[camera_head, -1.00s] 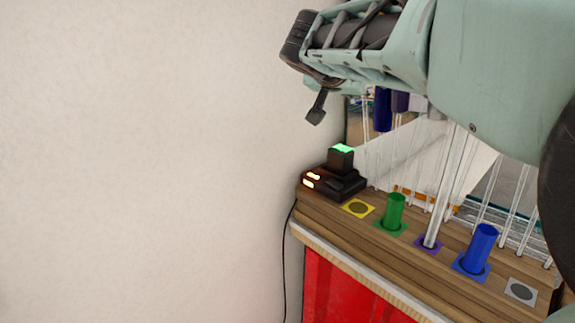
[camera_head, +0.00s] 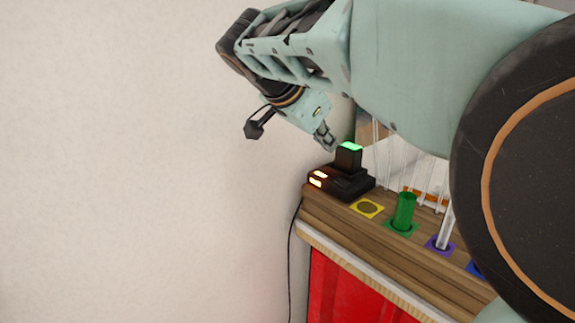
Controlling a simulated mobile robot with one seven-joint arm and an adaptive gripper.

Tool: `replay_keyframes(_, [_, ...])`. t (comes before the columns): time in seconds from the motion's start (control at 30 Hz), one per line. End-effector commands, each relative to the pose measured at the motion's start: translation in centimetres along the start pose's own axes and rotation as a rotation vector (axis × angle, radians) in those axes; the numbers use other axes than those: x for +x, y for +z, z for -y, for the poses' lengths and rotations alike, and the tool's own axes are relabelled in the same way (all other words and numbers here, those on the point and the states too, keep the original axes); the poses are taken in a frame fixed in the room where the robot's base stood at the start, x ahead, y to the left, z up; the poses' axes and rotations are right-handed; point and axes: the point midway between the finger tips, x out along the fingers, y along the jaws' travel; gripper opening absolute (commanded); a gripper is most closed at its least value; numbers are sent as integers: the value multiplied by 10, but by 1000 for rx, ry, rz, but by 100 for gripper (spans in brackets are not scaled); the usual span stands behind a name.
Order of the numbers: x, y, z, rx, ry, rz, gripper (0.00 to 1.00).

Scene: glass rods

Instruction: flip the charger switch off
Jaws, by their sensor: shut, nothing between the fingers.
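The black charger (camera_head: 341,184) stands at the left end of the wooden shelf top. It has a raised block with a glowing green top (camera_head: 351,147) and two lit orange-white marks (camera_head: 319,178) on its left side. I cannot tell which part is the switch. My gripper (camera_head: 329,144) is shut and empty. Its fingertips point down just above and left of the charger's raised block; I cannot tell whether they touch it.
A wooden top (camera_head: 330,212) runs right from the charger, with a yellow-marked socket (camera_head: 367,208), a green cylinder (camera_head: 404,210) and a clear rod (camera_head: 446,228) in a purple-marked socket. More clear rods stand behind. A black cable (camera_head: 291,255) hangs at the left. A plain wall (camera_head: 120,160) fills the left.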

Motion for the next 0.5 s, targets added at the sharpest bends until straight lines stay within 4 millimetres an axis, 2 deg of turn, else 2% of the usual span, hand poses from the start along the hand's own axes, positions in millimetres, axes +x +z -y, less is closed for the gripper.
replay_keyframes(0.37, [80, -2, -1, -2, 4, 0, 0])
replay_keyframes(0.5, [96, 14, 0, -6, 0, 0, 0])
